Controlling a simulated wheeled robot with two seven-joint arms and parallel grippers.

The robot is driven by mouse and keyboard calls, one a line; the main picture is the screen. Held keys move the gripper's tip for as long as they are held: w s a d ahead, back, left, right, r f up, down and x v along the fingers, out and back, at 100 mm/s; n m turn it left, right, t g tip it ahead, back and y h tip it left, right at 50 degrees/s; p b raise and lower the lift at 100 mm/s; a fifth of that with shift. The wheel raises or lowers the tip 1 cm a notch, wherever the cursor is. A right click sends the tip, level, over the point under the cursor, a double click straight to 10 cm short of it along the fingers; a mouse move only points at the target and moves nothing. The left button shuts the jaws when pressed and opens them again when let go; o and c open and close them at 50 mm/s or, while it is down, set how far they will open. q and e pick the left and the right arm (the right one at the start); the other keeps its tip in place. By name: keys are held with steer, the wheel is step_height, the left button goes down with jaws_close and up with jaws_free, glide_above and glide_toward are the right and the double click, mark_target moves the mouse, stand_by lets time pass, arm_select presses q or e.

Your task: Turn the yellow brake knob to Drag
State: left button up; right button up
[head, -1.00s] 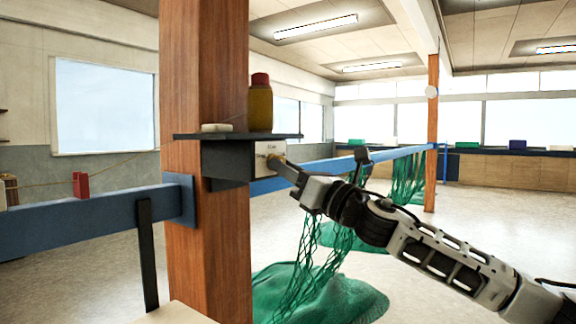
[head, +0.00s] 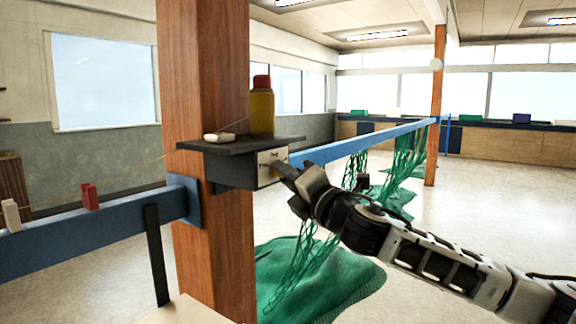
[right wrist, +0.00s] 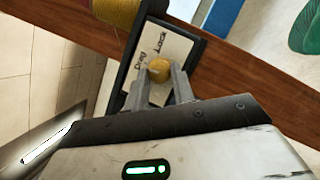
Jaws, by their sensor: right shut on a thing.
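The yellow knob (right wrist: 159,69) sits on a pale plate (right wrist: 158,52) printed with "Drag" and "Lock" in the right wrist view. My right gripper (right wrist: 160,84) is shut on the knob, one finger on each side. No pointer mark on the knob shows, so I cannot tell its setting. In the head view the plate (head: 271,163) is on the end of a dark box under a small shelf (head: 240,145), and my right gripper (head: 283,171) reaches it from the right. The knob is mostly hidden there by the fingers. My left gripper is not in view.
The wooden post (head: 202,70) carries the shelf. A blue beam (head: 100,220) runs left. Green nets (head: 315,270) hang and lie behind my right arm.

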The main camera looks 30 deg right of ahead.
steer(key=shift+r+m, duration=0.15)
steer(key=shift+m, duration=0.25)
steer(key=shift+p, duration=0.35)
steer(key=o, duration=0.9)
steer(key=shift+o, duration=0.5)
steer(key=shift+s, duration=0.1)
